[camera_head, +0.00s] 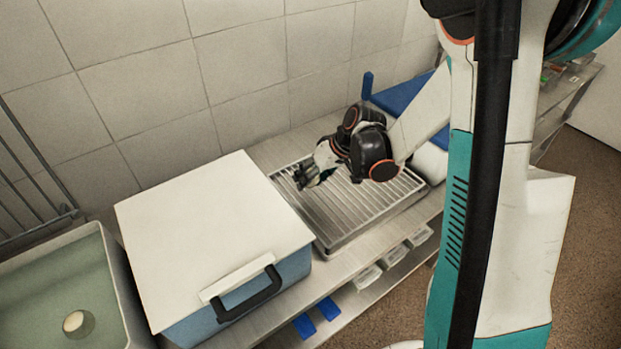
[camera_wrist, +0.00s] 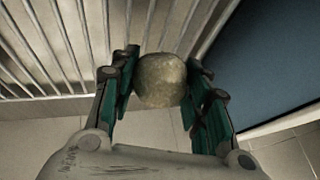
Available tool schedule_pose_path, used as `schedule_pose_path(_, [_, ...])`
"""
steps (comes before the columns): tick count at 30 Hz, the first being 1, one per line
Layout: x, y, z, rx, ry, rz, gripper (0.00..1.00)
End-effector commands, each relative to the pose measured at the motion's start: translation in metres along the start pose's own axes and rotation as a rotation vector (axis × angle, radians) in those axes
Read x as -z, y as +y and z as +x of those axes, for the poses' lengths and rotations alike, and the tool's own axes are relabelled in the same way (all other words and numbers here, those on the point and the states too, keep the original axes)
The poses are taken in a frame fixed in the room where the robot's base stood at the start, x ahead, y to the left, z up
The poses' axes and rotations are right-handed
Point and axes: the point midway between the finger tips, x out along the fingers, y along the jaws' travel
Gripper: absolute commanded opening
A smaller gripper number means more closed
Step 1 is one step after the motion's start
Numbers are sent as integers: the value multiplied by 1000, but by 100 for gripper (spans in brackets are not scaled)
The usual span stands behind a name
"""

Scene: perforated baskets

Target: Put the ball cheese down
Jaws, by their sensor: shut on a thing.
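The ball cheese (camera_wrist: 161,80) is a round, mottled yellowish-grey ball in the wrist view. My gripper (camera_wrist: 160,85) is shut on it, with one green-and-black finger on each side. In the wrist view, the slatted metal rack lies behind the ball; I cannot tell whether the ball touches it. In the head view, my gripper (camera_head: 308,176) is over the left part of the slatted metal rack (camera_head: 352,212), near the white-lidded box. The ball is hard to make out there, hidden or lost against the dark fingers.
A blue box with a white lid (camera_head: 205,232) and black handle stands left of the rack. A pale bin (camera_head: 62,270) holding a small cream object (camera_head: 75,322) is at far left. A blue basket (camera_head: 400,95) stands behind my arm. The rack's right part looks clear.

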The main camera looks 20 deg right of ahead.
Motion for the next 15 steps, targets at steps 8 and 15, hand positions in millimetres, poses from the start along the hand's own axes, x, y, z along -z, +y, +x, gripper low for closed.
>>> schedule_pose_path(8, [-1, 0, 1, 0, 0, 0, 18])
schedule_pose_path(15, [-4, 2, 7, 0, 0, 0, 18])
